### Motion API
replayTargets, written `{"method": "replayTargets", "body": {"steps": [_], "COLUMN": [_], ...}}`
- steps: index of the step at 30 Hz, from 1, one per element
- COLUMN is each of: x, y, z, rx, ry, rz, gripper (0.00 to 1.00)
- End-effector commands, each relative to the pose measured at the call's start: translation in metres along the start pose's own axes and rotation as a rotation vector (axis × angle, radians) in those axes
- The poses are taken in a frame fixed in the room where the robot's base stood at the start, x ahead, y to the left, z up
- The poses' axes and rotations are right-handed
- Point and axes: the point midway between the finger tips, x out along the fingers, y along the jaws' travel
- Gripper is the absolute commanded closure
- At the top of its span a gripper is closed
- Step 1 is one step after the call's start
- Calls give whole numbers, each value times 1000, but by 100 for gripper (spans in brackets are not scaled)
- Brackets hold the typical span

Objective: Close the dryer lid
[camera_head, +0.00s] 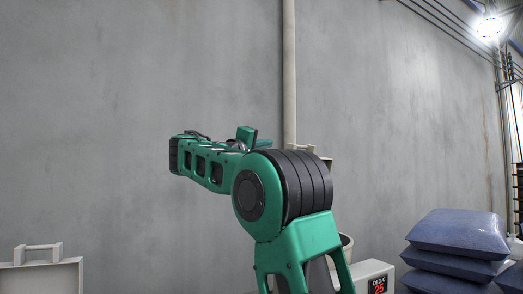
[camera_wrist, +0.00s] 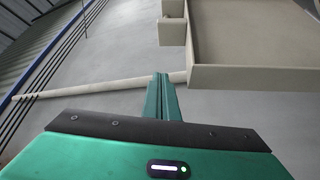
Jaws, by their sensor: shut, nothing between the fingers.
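A pale beige lid-like panel (camera_wrist: 250,75) with a raised rim and a block-shaped handle (camera_wrist: 172,32) fills the upper right of the wrist view. My gripper (camera_wrist: 162,80) is below and left of it in that picture, with its green fingers together and empty. I cannot tell whether they touch the rim. In the head view a beige edge (camera_head: 327,160) shows behind my arm, perhaps the raised lid; most of it is hidden. A pale housing with a red "25" display (camera_head: 376,284), likely the dryer, is low right.
Another pale panel with a handle (camera_head: 42,278) stands at lower left. Blue sacks (camera_head: 455,245) are stacked at lower right. A bucket-like rim (camera_head: 346,242) shows behind my arm. A vertical pipe (camera_head: 289,70) runs up the grey wall. Open air lies left of my arm.

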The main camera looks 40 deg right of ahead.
Motion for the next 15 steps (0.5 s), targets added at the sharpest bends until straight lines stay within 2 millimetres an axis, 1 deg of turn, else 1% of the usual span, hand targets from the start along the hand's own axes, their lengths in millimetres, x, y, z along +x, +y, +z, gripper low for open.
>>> {"method": "replayTargets", "body": {"steps": [1,6,14,15], "x": [9,32,63,62], "y": [0,-1,-1,0], "z": [-1,-4,-6,-3], "rx": [1,1,2,2], "ry": [-1,5,8,8], "rz": [1,-1,-2,-3], "gripper": [100,100,100,100]}}
